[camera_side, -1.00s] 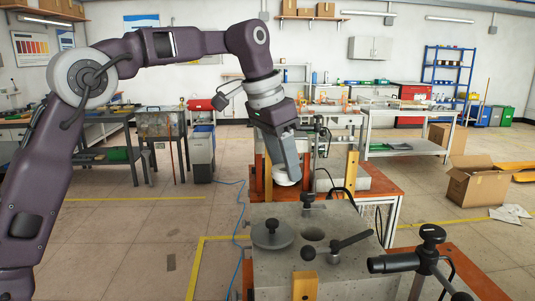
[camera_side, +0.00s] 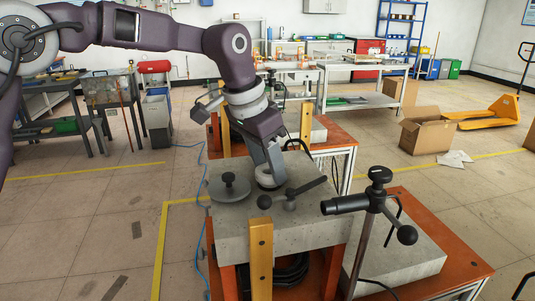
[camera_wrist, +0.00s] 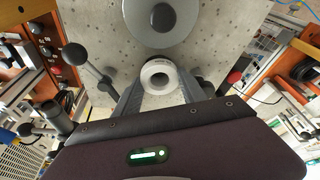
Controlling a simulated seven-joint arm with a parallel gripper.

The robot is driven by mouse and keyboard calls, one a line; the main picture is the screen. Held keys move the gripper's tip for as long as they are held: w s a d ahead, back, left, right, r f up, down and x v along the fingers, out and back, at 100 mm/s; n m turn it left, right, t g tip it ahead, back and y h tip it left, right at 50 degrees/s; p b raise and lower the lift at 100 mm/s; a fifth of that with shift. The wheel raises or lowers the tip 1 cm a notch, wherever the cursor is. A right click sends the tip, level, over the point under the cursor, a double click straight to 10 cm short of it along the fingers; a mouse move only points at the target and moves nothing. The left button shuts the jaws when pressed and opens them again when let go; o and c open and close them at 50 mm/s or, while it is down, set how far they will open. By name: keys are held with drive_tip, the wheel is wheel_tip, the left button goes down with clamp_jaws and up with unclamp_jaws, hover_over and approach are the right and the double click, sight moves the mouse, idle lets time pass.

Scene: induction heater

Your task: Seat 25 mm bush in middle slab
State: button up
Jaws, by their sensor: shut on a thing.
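My gripper (camera_side: 267,177) is shut on a pale ring-shaped bush (camera_wrist: 158,68), which shows between the two fingers in the wrist view. In the side view the bush (camera_side: 266,183) is at the fingertips, low at the top face of the middle slab (camera_side: 290,231), a grey speckled block. It is between the round grey disc with a black knob (camera_side: 230,188) and the black lever handle (camera_side: 300,192). The slab's hole is hidden behind the gripper and bush. I cannot tell whether the bush is in the hole or just above it.
A yellow upright bar (camera_side: 261,258) stands at the slab's front. A black clamp on a post (camera_side: 372,205) stands to the right, beside a lower grey slab (camera_side: 412,254) on an orange bench. In the wrist view the disc (camera_wrist: 160,22) lies just beyond the bush.

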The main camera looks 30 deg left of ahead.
drive_tip(key=shift+f, duration=0.15)
idle(0.5)
drive_tip(key=shift+f, duration=0.65)
drive_tip(key=o, duration=1.6)
drive_tip(key=v, duration=0.7)
drive_tip(key=shift+s+r, duration=0.1)
